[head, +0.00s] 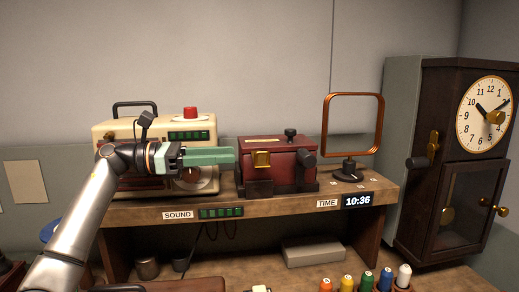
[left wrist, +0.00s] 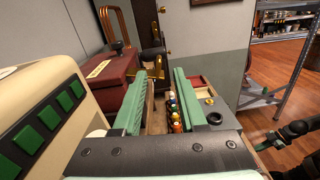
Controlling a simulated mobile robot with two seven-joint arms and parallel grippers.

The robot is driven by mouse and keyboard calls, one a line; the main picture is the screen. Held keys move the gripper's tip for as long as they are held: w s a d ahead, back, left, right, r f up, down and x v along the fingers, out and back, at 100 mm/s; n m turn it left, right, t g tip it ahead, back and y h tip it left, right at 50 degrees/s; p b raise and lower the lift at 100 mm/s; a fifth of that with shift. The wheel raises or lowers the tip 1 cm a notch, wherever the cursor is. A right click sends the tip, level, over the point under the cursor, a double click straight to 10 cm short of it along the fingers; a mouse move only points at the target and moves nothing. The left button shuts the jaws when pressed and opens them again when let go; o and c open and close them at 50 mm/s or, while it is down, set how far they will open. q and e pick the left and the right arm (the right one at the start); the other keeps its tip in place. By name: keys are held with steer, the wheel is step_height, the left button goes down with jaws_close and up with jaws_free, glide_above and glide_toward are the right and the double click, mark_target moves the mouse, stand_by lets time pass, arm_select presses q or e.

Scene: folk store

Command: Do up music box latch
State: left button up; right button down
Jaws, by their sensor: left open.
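The music box (head: 288,152) is a dark red box on the wooden shelf. Its lid looks down. A brass latch (head: 261,160) sits on its front, towards the left; I cannot tell whether it is fastened. In the left wrist view the red box (left wrist: 108,76) stands beyond the left finger, partly hidden by it. My left gripper (head: 233,155), with pale green fingers, points right, just left of the box and apart from the latch. In the left wrist view it (left wrist: 164,88) is open with nothing held. Dark parts at that view's right edge may be my right arm.
A cream radio (head: 110,133) stands behind my left gripper. A copper-framed stand (head: 350,172) is right of the box, and a tall clock (head: 455,160) stands further right. Several coloured spools (head: 366,282) stand on the lower bench. The space before the box front looks clear.

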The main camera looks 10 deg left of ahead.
mark_target(259, 154)
arm_select(q)
steer(key=shift+p+x, duration=0.8)
steer(key=shift+x, duration=3.2)
steer(key=shift+w+a, duration=0.1)
steer(key=shift+w, duration=0.05)
steer(key=shift+c, duration=0.2)
jaws_close()
